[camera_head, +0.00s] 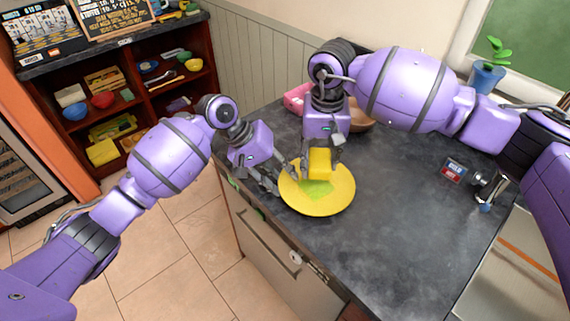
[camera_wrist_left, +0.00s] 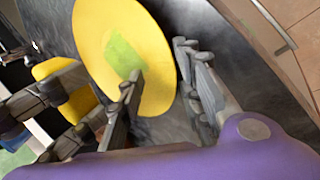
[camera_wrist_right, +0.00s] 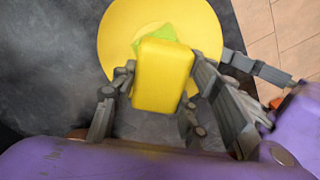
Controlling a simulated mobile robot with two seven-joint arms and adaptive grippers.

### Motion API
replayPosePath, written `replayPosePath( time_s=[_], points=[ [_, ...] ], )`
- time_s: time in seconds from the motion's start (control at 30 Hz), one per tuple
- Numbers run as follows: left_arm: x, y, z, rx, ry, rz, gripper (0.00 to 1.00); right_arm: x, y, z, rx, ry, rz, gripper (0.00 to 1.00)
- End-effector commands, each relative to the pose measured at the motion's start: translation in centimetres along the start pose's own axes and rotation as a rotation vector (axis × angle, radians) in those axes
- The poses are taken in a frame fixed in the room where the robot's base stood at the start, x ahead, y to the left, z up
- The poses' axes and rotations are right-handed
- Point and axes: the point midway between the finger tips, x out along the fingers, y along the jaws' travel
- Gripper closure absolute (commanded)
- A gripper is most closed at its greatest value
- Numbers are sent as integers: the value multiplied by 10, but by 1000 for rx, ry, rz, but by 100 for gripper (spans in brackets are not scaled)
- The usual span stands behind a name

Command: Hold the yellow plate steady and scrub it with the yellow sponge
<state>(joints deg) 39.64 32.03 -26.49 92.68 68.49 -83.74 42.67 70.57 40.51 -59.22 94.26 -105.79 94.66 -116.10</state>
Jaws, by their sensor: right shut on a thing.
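The yellow plate (camera_head: 335,203) lies on the dark counter, with a light green patch (camera_head: 316,188) on its face. My right gripper (camera_head: 321,168) is shut on the yellow sponge (camera_head: 320,160) and holds it over the plate beside the green patch. The sponge (camera_wrist_right: 163,75) sits between both fingers in the right wrist view; whether it touches the plate is unclear. My left gripper (camera_head: 279,183) is at the plate's left rim. In the left wrist view its fingers (camera_wrist_left: 165,95) are apart, one over the plate (camera_wrist_left: 95,35) and one outside the rim.
A pink container (camera_head: 297,97) and a brown bowl (camera_head: 361,118) stand behind my right gripper. A faucet (camera_head: 490,190) and a small labelled item (camera_head: 454,171) are at the right. The counter right of the plate is clear. The counter's front edge runs close to the plate's left.

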Motion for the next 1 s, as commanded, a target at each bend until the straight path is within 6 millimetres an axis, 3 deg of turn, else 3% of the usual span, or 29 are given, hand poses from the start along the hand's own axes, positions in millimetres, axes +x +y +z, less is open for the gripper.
replayPosePath(
  time_s=[0.3, 0.57, 0.67, 0.7, 0.83, 1.0],
  points=[
    [2, 0, 0, 0, 0, 0, 68, 0, 0, 0, 0, 0, 0, 79],
    [2, 0, 0, 0, 0, 0, 100, 0, 0, 0, 0, 0, 0, 79],
    [2, 0, 0, 0, 0, -1, 100, 0, 0, 0, 0, 0, 0, 79],
    [2, 0, 0, 0, 0, -1, 91, 0, 0, 0, 0, 0, 0, 79],
    [2, 0, 0, 0, 0, -1, 74, 0, 0, 0, 0, -1, 0, 79],
    [2, 0, 0, 0, 0, 0, 73, 0, 0, 0, 0, 0, 0, 79]
  ],
)
